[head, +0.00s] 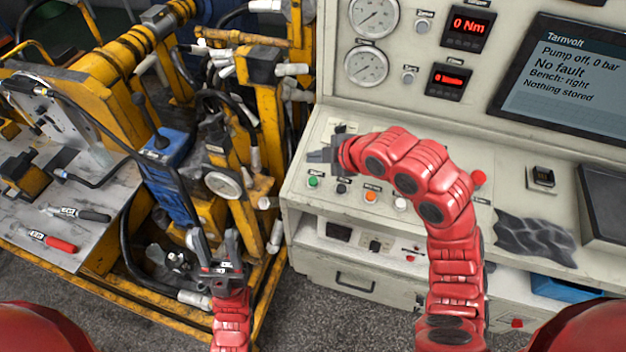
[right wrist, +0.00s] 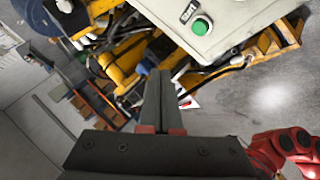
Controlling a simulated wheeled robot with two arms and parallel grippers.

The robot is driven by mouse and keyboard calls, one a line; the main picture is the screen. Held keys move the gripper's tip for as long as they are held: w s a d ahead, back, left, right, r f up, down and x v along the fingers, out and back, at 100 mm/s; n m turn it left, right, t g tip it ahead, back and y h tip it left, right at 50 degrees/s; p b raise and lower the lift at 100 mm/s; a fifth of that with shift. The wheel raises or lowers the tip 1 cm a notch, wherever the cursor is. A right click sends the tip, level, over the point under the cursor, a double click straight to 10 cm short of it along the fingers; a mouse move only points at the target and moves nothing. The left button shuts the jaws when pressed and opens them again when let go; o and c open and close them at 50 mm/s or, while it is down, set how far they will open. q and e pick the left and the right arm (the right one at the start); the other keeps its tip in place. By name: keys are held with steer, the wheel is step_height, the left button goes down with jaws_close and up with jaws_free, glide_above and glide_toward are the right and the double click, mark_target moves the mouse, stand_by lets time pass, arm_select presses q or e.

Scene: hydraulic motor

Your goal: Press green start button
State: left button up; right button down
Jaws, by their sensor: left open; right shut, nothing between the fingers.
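The green start button (head: 313,182) sits at the left end of a row of buttons on the console's sloped panel. In the right wrist view the green button (right wrist: 201,26) shows near the top, on a pale panel beside a label. My right gripper (head: 316,160) is shut and empty, just behind the green button in the head view. In the right wrist view its closed fingers (right wrist: 160,78) point up, left of and below the button, with a visible gap. My left gripper (head: 222,262) is open and empty, low beside the yellow rig.
The panel also holds a black button (head: 341,188), an orange button (head: 371,197), a white button (head: 400,203) and a red knob (head: 479,177). The screen (head: 570,90) reads "Pump off, 0 bar, No fault". A yellow hydraulic rig (head: 110,80) with hoses fills the left.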

mark_target(313, 181)
steer(key=f+b, duration=0.1)
steer(key=f, duration=0.1)
steer(key=f+b, duration=0.1)
steer(key=f, duration=0.1)
steer(key=w+f+b, duration=0.1)
steer(key=f+b, duration=0.1)
steer(key=f, duration=0.1)
steer(key=shift+d, duration=0.15)
steer(key=shift+w+f+b, duration=0.15)
steer(key=shift+f+b, duration=0.2)
stand_by(1.5)
steer(key=shift+f+b, duration=0.4)
steer(key=shift+b, duration=0.25)
steer(key=shift+d+f+b, duration=0.1)
steer(key=shift+f+b, duration=0.25)
steer(key=shift+b, duration=0.15)
stand_by(0.4)
steer(key=shift+r, duration=0.1)
stand_by(0.3)
steer(key=shift+r, duration=0.7)
